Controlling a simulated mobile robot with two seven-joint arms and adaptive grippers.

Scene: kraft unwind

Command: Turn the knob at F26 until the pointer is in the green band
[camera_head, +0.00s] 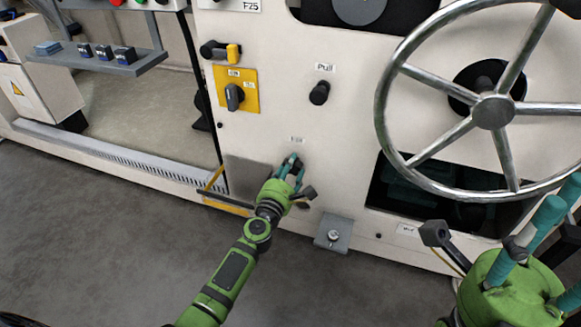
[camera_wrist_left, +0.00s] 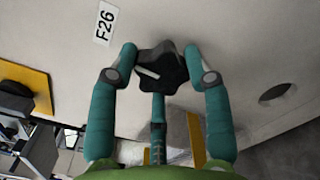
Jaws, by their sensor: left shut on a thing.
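The black lobed knob (camera_wrist_left: 160,70) sits on the white panel beside the F26 label (camera_wrist_left: 105,22) in the left wrist view. It bears a short white line. In the head view the knob (camera_head: 294,166) is low on the machine front, mostly hidden by my left gripper (camera_head: 291,168). The left gripper's teal fingers are closed around the knob, one on each side and one below; it also shows in the wrist view (camera_wrist_left: 160,80). My right gripper (camera_head: 553,235) is at the lower right, partly cut off, its fingers pointing up. I cannot make out a green band.
A large metal handwheel (camera_head: 493,111) stands out from the panel at the right. A black pull knob (camera_head: 319,93) and a yellow-plated switch (camera_head: 235,96) are above. A grey foot bracket (camera_head: 333,233) sits at floor level. The grey floor (camera_head: 120,240) at left is clear.

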